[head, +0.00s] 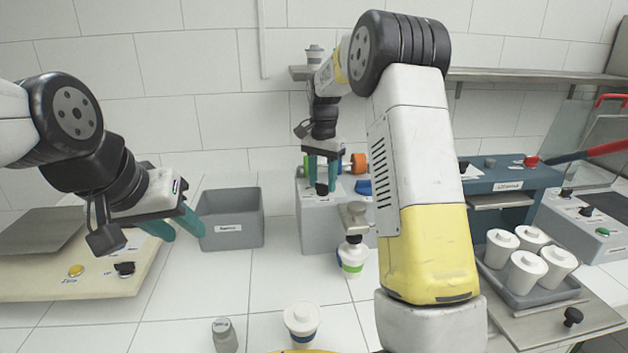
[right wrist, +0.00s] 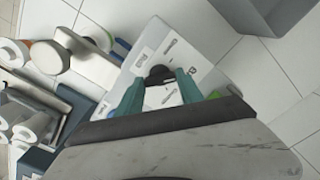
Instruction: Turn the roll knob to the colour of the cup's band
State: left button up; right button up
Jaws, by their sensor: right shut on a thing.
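The grey filler machine (head: 314,232) stands in the middle of the counter. Its black roll knob (head: 322,188) sits on the top face among small printed labels I cannot read. My right gripper (head: 322,174) points down at it, its teal fingers closed on the knob's sides. The right wrist view shows the knob (right wrist: 158,74) between the fingers (right wrist: 158,92). A white cup (head: 352,258) with a green lower part and a blue mark stands under the machine's spout (head: 354,218). Another white lidded cup (head: 302,322) with a dark blue band stands in front. My left gripper (head: 174,226) is open and empty.
A grey bin (head: 232,230) stands left of the machine. An orange roll end (head: 358,163) shows behind the knob. At the right, a tray (head: 524,296) holds several white cups. A small grey shaker (head: 224,335) stands in front. A beige button panel (head: 60,282) is at the left.

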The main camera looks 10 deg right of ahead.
aim_at(322, 184)
jog(key=n, duration=0.4)
jog(key=shift+n, duration=1.9)
jog(key=o, duration=1.4)
jog(key=shift+r, duration=3.95)
